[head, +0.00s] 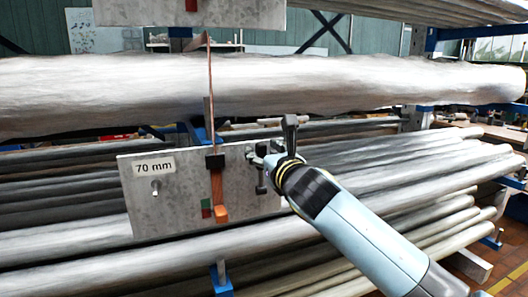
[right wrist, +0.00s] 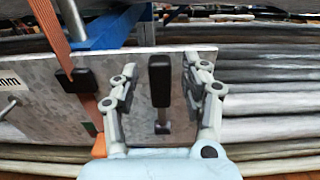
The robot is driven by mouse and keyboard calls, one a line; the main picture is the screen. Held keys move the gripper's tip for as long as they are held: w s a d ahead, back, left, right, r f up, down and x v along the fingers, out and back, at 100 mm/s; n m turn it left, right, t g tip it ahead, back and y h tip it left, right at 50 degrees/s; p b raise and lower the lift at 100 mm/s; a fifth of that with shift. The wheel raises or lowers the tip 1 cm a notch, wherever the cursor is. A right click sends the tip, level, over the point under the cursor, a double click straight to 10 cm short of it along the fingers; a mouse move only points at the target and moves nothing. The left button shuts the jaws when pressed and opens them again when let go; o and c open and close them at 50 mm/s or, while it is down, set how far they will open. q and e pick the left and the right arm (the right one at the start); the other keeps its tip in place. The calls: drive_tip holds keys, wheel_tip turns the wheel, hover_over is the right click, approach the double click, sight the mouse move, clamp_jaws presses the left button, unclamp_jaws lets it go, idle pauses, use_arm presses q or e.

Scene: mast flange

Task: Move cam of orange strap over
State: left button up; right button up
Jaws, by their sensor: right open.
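The orange-brown strap (head: 211,95) hangs in front of the thick grey mast and runs down the metal plate marked "70 mm" (head: 140,205). A black buckle (head: 215,162) sits on the strap, and its orange end (head: 221,214) is lower. In the right wrist view the strap (right wrist: 52,30) and buckle (right wrist: 75,80) are left of my gripper. A black upright lever (right wrist: 160,82) on a metal stem stands between my right gripper's open fingers (right wrist: 160,90), with gaps visible on both sides. My right gripper (head: 271,150) is at the plate's right end. My left gripper is out of view.
The long grey mast (head: 350,85) lies across the rack above the plate. Several poles (head: 400,170) are stacked below and behind it. A blue support (right wrist: 110,25) shows above the plate. Another plate (head: 240,12) is at the top.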

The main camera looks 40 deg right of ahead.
clamp_jaws()
idle(0.3)
